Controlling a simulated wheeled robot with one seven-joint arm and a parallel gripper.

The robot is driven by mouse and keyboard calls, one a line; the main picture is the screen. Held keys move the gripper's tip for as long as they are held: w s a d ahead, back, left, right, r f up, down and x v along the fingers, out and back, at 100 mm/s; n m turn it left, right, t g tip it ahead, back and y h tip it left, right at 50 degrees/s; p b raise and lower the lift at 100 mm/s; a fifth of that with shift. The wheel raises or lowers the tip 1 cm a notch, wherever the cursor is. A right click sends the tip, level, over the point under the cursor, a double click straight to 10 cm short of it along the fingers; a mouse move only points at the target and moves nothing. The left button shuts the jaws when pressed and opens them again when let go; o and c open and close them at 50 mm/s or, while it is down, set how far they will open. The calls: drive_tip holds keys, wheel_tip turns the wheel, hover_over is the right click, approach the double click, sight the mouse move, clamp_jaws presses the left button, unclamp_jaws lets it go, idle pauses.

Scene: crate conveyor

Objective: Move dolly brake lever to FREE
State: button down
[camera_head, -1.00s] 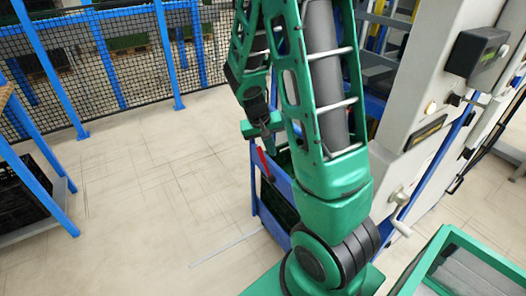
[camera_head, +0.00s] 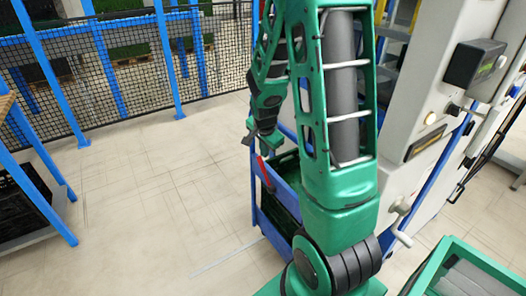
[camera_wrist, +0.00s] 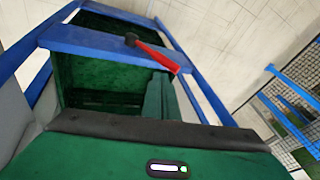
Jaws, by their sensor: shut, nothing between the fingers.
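The red brake lever (camera_head: 264,170) is on the near upper rail of the blue dolly (camera_head: 257,205). In the wrist view the lever (camera_wrist: 155,56) slants down to the right from a black pivot (camera_wrist: 131,40) on the blue rail (camera_wrist: 85,42). My gripper (camera_head: 259,141) is shut and empty, just above the lever in the head view. In the wrist view a green finger (camera_wrist: 158,98) points toward the lever's free end, with a small gap between them in the picture. I cannot tell the true distance. The setting marks are not readable.
A dark green crate (camera_wrist: 95,70) sits inside the dolly frame. A grey machine cabinet (camera_head: 420,130) with a crank handle stands to the right. A green-rimmed bin (camera_head: 425,270) is at lower right. Open floor lies left, bounded by a blue-posted mesh fence (camera_head: 120,60).

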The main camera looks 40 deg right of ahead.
hover_over(264, 171)
wheel_tip(264, 171, down, 7)
drive_tip(key=shift+s+r, duration=0.1)
drive_tip(key=shift+r, duration=0.05)
idle(0.4)
